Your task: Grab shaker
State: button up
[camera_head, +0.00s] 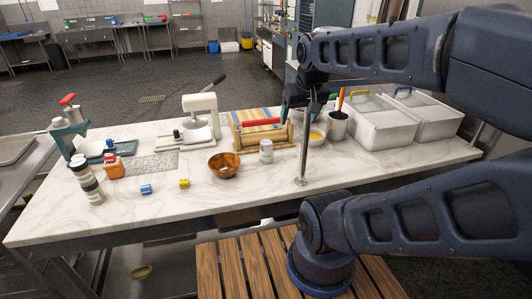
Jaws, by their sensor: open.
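A small grey-white cylinder (266,151), which looks like a shaker, stands upright on the marble counter (225,205), right of a wooden bowl (224,166). A taller cylinder with dark and white bands (87,182), which could also be a shaker, stands at the counter's left front. My gripper (288,110) hangs from the dark blue arm above the back of the counter, behind and above the small cylinder and apart from it. It is open; its fingers are small and dark here, and no object shows between them.
A wooden rack with a red roller (260,123) stands behind the small cylinder. A thin metal post (303,155) rises just right of it. Lidded bins (375,126) fill the right side. A white press (200,118) stands at the back. The counter's front middle is clear.

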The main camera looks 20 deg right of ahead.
jog(key=w+a, duration=0.3)
jog(key=m+g, duration=0.4)
jog(key=m, duration=0.6)
send_over(266, 152)
jog(key=s, duration=0.2)
notch_tip(266, 152, down, 10)
jog(key=w+f+m, duration=0.1)
jog(key=f, duration=0.1)
jog(key=w+f+m, duration=0.1)
jog(key=w+f, duration=0.1)
jog(key=w+f+m, duration=0.1)
jog(key=f, duration=0.1)
jog(key=shift+w+d+f+m+g, duration=0.2)
jog(key=shift+w+d+m+g, duration=0.1)
jog(key=shift+m, duration=0.1)
jog(key=shift+w+f, duration=0.1)
jog(key=shift+f, duration=5.5)
jog(key=c, duration=1.2)
jog(key=shift+o, duration=0.2)
